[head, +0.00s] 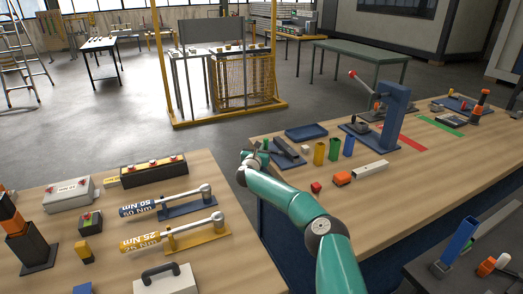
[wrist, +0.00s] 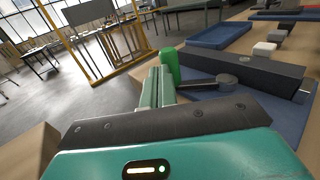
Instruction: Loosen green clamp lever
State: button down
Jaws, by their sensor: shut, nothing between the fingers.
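The green clamp lever (wrist: 169,66) shows in the wrist view as an upright rounded handle. A dark arm seems to join it to a round boss (wrist: 224,81) on a dark grey fixture block (wrist: 245,70) over a blue base plate. My gripper (wrist: 158,82) is shut and empty. Its fingers stand just left of the green handle and partly cover its lower end; I cannot tell whether they touch it. In the head view my gripper (head: 250,157) is at the workbench's left edge, beside the fixture (head: 286,153), and the lever is small there.
A blue tray (head: 306,131) lies behind the fixture. A blue lever press (head: 392,115) stands farther right. A nearer bench (head: 130,235) holds torque wrenches and button boxes.

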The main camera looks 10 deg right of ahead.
jog(key=shift+a+x, duration=0.1)
jog(key=shift+x, duration=0.8)
jog(key=shift+a+x, duration=0.15)
jog(key=shift+x, duration=0.75)
jog(key=shift+w, duration=0.2)
jog(key=shift+s, duration=0.1)
jog(key=s, duration=0.6)
jog(key=shift+s+f, duration=0.1)
jog(key=shift+s, duration=0.15)
jog(key=shift+s+d+n+t+y, duration=0.15)
jog(key=shift+s+d+n+y, duration=0.2)
jog(key=shift+s+n+y, duration=0.85)
jog(key=shift+s+d+n+t+y, duration=0.1)
jog(key=shift+d+n+t+y, duration=0.15)
jog(key=shift+n+y, duration=1.1)
jog(key=shift+s+d+n+t+y, duration=0.1)
jog(key=shift+s+d+n+y, duration=0.45)
jog(key=shift+y, duration=1.5)
